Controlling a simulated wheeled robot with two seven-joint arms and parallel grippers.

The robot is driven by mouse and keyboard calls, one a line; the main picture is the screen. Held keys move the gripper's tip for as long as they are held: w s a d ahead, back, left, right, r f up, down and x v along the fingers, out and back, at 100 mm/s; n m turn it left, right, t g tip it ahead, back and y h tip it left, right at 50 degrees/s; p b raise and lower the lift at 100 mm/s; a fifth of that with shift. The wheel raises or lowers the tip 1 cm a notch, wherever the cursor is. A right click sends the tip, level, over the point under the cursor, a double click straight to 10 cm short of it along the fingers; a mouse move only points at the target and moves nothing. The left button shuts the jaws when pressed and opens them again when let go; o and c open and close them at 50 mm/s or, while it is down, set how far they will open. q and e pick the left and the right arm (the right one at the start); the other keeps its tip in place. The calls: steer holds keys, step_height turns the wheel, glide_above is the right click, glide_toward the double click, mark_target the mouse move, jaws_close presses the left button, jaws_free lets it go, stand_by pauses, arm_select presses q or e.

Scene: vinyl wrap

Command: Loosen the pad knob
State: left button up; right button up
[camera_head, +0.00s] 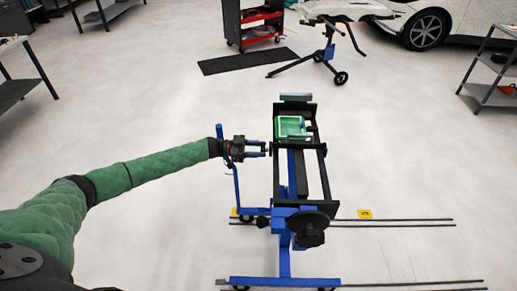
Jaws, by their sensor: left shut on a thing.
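A blue and black wheeled stand (284,260) is right of centre, with a black frame on top. My left gripper (266,148) reaches in from the left and is at the left side of this frame. It is shut on a small dark part there, which seems to be the pad knob; the fingers mostly hide it. My right gripper is not in view.
Dark rails (400,220) lie on the floor at the right, near a yellow marker (364,213). A red and black tool cart (262,22), another stand (328,52) and a white car (455,25) are behind.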

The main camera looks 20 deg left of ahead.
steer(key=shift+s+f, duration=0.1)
arm_select(q)
steer(key=o, duration=1)
steer(key=shift+a, duration=0.1)
steer(key=shift+b+v, duration=1.7)
steer(key=shift+v, duration=2.2)
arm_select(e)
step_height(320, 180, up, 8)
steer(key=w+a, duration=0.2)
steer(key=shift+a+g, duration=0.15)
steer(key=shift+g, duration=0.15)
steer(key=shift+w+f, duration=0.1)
